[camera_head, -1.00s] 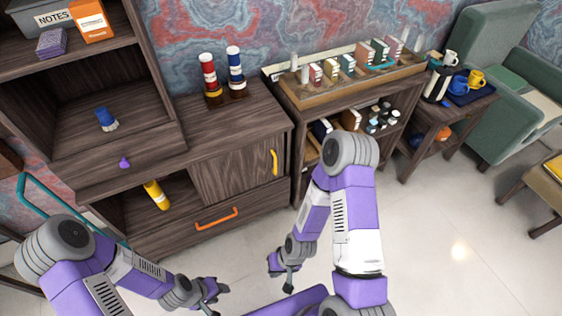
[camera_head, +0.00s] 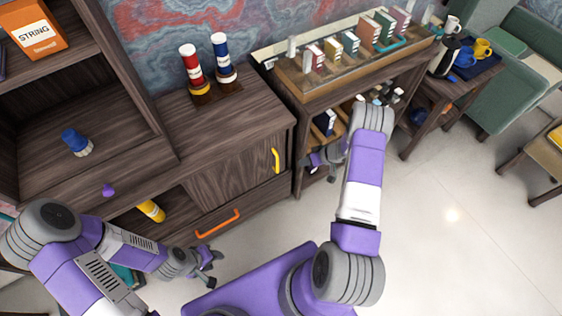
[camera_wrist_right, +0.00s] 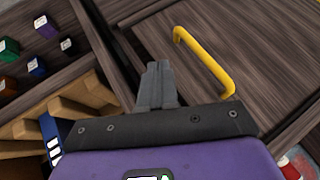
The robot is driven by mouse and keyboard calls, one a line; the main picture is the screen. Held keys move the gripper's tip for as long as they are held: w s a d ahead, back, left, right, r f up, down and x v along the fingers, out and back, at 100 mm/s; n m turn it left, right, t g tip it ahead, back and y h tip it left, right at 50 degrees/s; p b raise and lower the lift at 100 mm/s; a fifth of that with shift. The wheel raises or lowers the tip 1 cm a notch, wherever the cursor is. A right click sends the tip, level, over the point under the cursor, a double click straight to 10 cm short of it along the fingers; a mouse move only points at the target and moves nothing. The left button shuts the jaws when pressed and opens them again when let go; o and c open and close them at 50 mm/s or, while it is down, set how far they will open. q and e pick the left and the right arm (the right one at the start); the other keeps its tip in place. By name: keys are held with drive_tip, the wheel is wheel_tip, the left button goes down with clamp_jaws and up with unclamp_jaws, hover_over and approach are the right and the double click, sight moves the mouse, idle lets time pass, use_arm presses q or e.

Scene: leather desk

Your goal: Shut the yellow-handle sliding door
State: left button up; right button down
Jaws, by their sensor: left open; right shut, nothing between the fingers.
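The wooden sliding door (camera_head: 228,172) covers the right part of the low cabinet's upper opening; the left part of that opening is uncovered. Its yellow handle (camera_head: 275,160) sits near the door's right edge and also shows in the right wrist view (camera_wrist_right: 207,64), just right of my fingertips. My right gripper (camera_head: 313,162) is to the right of the handle, beside the cabinet's right end. In the wrist view its fingers (camera_wrist_right: 157,78) are shut, empty and apart from the handle. My left gripper (camera_head: 214,268) is open and empty, low in front of the cabinet.
A drawer with an orange handle (camera_head: 218,223) lies below the door. A yellow bottle (camera_head: 151,210) lies in the uncovered part. Red (camera_head: 192,66) and blue (camera_head: 222,56) cylinders stand on the cabinet top. A bookcase (camera_head: 325,90) stands close on the right. The floor in front is clear.

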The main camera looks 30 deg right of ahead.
use_arm(q)
drive_tip(key=shift+w+f+b, duration=0.2)
drive_tip(key=shift+f+b, duration=0.8)
drive_tip(key=shift+b, duration=0.05)
drive_tip(key=shift+w+f+b, duration=0.2)
drive_tip(key=shift+f+b, duration=0.8)
use_arm(e)
drive_tip(key=a+x, duration=0.1)
drive_tip(key=x, duration=0.9)
drive_tip(key=shift+a+n, duration=0.3)
drive_tip(key=shift+a, duration=0.1)
drive_tip(key=shift+s+a, duration=0.1)
drive_tip(key=shift+s, duration=0.1)
